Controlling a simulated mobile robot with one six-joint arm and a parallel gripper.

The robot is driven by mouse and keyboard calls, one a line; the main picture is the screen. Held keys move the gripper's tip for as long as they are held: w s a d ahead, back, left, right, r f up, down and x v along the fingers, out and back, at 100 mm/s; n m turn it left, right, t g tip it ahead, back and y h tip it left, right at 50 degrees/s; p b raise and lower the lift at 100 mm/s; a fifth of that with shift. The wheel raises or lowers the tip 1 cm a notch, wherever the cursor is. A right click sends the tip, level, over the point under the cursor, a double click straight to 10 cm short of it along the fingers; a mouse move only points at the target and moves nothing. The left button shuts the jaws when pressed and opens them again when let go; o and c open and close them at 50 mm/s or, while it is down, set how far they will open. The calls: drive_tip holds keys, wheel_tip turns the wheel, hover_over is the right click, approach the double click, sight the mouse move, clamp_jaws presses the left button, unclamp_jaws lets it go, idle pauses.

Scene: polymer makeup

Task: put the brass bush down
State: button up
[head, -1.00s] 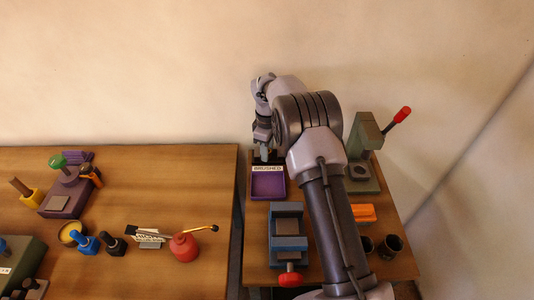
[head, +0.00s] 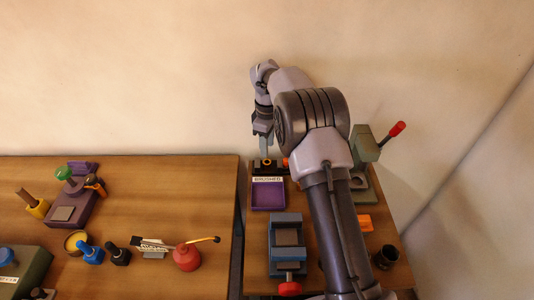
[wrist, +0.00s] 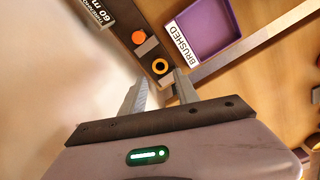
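The brass bush (wrist: 160,67) shows in the wrist view as a small ring with a dark hole, resting on a dark strip-like rack (wrist: 152,53). In the head view the bush (head: 267,162) sits on the rack behind the purple tray. My gripper (wrist: 162,77) is open, with one finger to each side of the bush in the picture and a gap around it. In the head view my gripper (head: 265,152) points down just above the rack, and its fingers look clear of the bush.
An orange round piece (wrist: 138,37) and a grey block sit on the rack beside the bush. The purple tray labelled BRUSHED (head: 268,195) is in front. A blue-grey vise (head: 287,240) and a green press (head: 365,160) stand nearby. The wall is close behind.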

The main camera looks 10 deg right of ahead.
drive_tip(key=s+a+r+m+t, duration=0.1)
drive_tip(key=s+r+m, duration=0.3)
drive_tip(key=r, duration=0.6)
drive_tip(key=s+a+r+m+t, duration=0.1)
drive_tip(key=s+r, duration=0.5)
drive_tip(key=r, duration=0.4)
drive_tip(key=s+r+m+t+y, duration=0.1)
drive_tip(key=s+r+m, duration=0.15)
drive_tip(key=s, duration=0.45)
drive_tip(key=s+r+m+t, duration=0.1)
drive_tip(key=s+r+m, duration=0.15)
drive_tip(key=s, duration=0.45)
drive_tip(key=s+a+f+m+t+b, duration=0.1)
drive_tip(key=s+f+m, duration=0.1)
drive_tip(key=s, duration=0.5)
drive_tip(key=s+a+f+m+y+b, duration=0.1)
drive_tip(key=s+f+m+b, duration=0.1)
drive_tip(key=s+f, duration=0.3)
drive_tip(key=shift+s+m+t, duration=0.4)
drive_tip(key=shift+s+m, duration=0.4)
drive_tip(key=shift+s, duration=0.35)
drive_tip(key=shift+c, duration=0.5)
